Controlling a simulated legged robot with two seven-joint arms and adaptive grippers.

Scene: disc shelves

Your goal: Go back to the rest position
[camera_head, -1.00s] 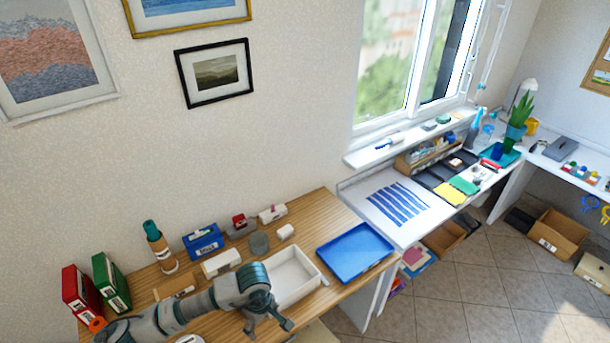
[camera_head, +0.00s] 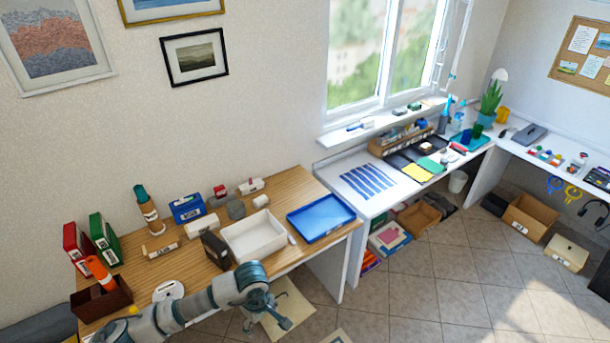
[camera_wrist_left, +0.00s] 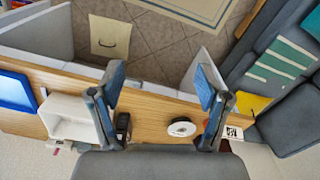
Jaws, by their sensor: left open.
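My left gripper (camera_head: 268,318) is in front of the wooden table (camera_head: 292,187) in the head view, past its front edge and over the floor. It is open, with nothing between its fingers. In the left wrist view the two blue-padded fingers (camera_wrist_left: 160,86) are wide apart, with the table edge and floor seen beyond them. My left arm comes in from the lower left, across the table's near corner. My right gripper is in neither view.
On the table stand a white tray (camera_head: 255,234), a blue tray (camera_head: 320,218), a dark box (camera_head: 215,250), a white disc (camera_head: 168,291) and a brown bin (camera_head: 101,302). A white desk (camera_head: 341,164) adjoins on the right. Tiled floor (camera_head: 425,290) is open at the lower right.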

